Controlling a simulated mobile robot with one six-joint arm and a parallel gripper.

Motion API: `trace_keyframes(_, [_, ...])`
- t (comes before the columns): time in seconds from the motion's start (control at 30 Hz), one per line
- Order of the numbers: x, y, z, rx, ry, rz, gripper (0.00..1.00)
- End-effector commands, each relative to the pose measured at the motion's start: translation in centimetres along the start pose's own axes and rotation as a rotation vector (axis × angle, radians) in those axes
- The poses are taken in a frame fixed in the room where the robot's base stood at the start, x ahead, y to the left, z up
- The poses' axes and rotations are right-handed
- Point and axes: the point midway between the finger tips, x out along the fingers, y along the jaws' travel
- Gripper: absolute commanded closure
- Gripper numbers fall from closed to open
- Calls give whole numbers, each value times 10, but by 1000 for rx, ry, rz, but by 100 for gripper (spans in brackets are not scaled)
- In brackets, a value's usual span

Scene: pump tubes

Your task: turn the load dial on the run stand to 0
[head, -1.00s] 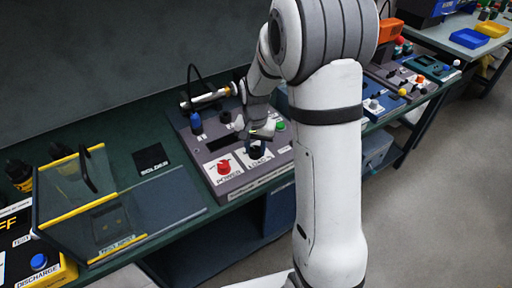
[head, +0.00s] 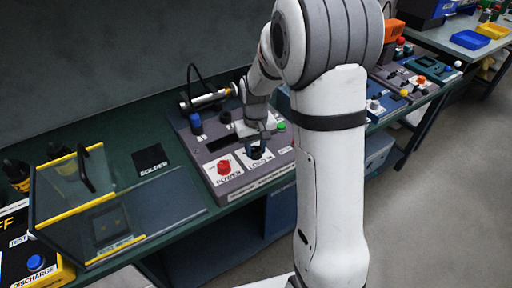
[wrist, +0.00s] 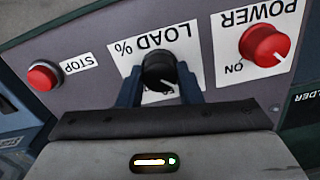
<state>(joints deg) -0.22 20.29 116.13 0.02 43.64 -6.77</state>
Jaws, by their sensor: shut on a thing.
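The load dial is a black round knob (wrist: 158,70) with a white pointer mark, on a white plate lettered LOAD % (wrist: 140,42). My gripper (wrist: 160,88) is shut on the dial, one blue-grey finger on each side. In the head view my gripper (head: 258,146) is over the dial on the run stand, a grey sloped panel (head: 196,152), and partly hides it.
A red POWER knob (wrist: 265,44) sits close beside the dial, and a red STOP button (wrist: 43,75) sits on its other side. A blue knob (head: 196,119) and a pen-like tool (head: 207,98) are toward the back. A clear yellow-edged cover (head: 75,190) stands at left.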

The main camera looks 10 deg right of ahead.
Motion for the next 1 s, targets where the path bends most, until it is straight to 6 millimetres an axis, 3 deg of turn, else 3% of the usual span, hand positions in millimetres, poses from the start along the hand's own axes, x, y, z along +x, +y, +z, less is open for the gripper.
trace_keyframes(0.43, [-1,0,-1,-12,5,1,91])
trace_keyframes(0.47, [-1,0,-1,-12,5,1,66])
trace_keyframes(0.7, [-1,0,-1,-10,3,1,46])
trace_keyframes(1.0, [-5,0,-1,-10,3,1,46])
